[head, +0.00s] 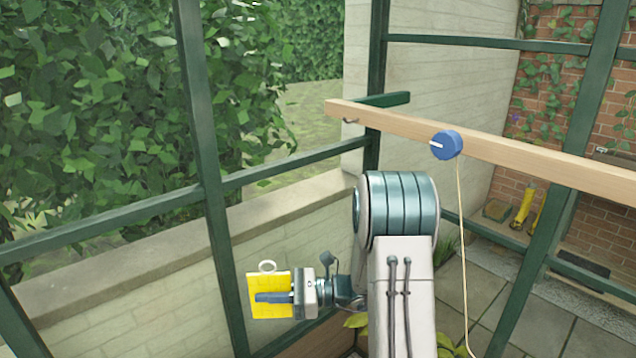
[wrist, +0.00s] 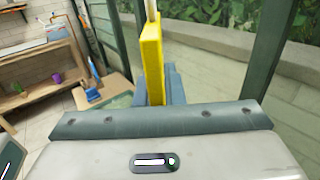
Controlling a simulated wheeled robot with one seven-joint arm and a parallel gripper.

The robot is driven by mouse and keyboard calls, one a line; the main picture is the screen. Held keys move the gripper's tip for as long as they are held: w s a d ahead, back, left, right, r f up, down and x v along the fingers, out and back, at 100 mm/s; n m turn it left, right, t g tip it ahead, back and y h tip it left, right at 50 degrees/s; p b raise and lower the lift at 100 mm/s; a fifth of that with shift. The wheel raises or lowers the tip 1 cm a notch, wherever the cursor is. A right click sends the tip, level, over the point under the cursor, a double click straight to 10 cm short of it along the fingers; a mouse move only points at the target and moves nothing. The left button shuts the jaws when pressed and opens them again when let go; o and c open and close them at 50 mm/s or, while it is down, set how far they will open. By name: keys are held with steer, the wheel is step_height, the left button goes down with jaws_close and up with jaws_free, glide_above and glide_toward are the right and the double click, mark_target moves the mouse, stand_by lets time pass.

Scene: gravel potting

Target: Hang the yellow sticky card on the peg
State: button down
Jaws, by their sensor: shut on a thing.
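The yellow sticky card (head: 284,280) hangs upright in my gripper (head: 272,297) at the lower left of the head view, with a pale ring (head: 267,266) at its top edge. The blue fingers are shut on the card. In the wrist view the card (wrist: 152,62) is seen nearly edge-on between the blue fingers (wrist: 166,88). A small dark hook (head: 350,121) under the left end of a wooden beam (head: 400,124) may be the peg; I cannot tell for sure. The card is below and left of it, well apart.
A blue round knob (head: 446,145) with a cord (head: 462,240) hanging below sits on the beam. Green frame bars (head: 212,200) stand close beside the card. In the wrist view, wooden shelves (wrist: 40,75) with small items are at left.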

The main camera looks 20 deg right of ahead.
steer(key=w+d+r+m+t+h+p, duration=0.1)
steer(key=w+d+r+m+t+h, duration=0.35)
steer(key=r, duration=0.45)
steer(key=w+d+r+m+t+h, duration=0.35)
steer(key=d+r+m+h, duration=0.2)
steer(key=r, duration=0.25)
steer(key=w+d+r+m+t+h+p, duration=0.1)
steer(key=w+d+r+m+t+h, duration=0.35)
steer(key=r, duration=0.45)
steer(key=w+d+f+h+p, duration=0.1)
steer(key=d+p, duration=0.3)
steer(key=d, duration=0.5)
steer(key=shift+w+d+f+n, duration=0.35)
steer(key=shift+f+n, duration=0.1)
steer(key=shift+f, duration=0.1)
steer(key=c, duration=1.5)
jaws_free()
steer(key=shift+o, duration=0.2)
steer(key=shift+s, duration=0.1)
steer(key=s+d+b, duration=0.1)
steer(key=s+b, duration=0.3)
steer(key=s, duration=0.9)
steer(key=shift+s+d, duration=0.15)
steer(key=shift+s, duration=0.2)
